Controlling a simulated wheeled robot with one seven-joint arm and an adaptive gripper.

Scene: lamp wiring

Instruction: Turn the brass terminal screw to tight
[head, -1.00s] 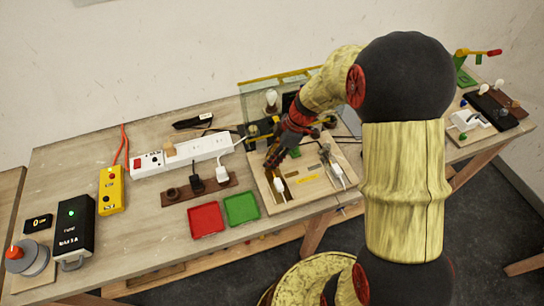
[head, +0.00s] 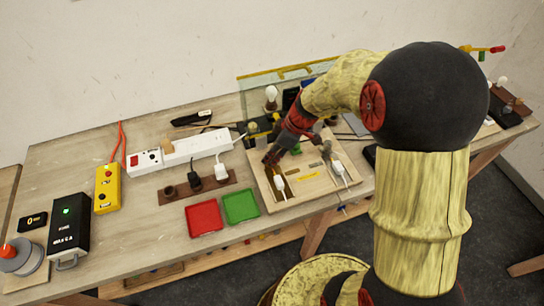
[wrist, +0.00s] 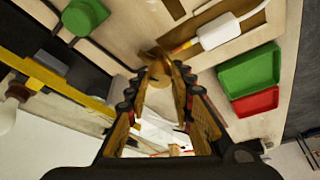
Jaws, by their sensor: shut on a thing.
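My gripper (wrist: 160,72) points down at the wooden board (head: 322,187) in the middle of the bench. In the wrist view its fingertips are closed about a small brass-coloured piece (wrist: 157,52), which looks like the brass terminal screw. The fingertips hide much of it, and how tight it sits cannot be told. A white cylindrical piece (wrist: 222,31) with an orange tip lies beside the fingertips; it also shows on the board in the head view (head: 281,184). In the head view my gripper (head: 270,159) is over the board's left part, and the screw is hidden.
A green tray (head: 240,206) and a red tray (head: 204,218) lie left of the board. A white power strip (head: 195,148) and a brown socket strip (head: 183,202) lie further left. A bulb (head: 271,93) and a clear panel (head: 284,77) stand behind my gripper.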

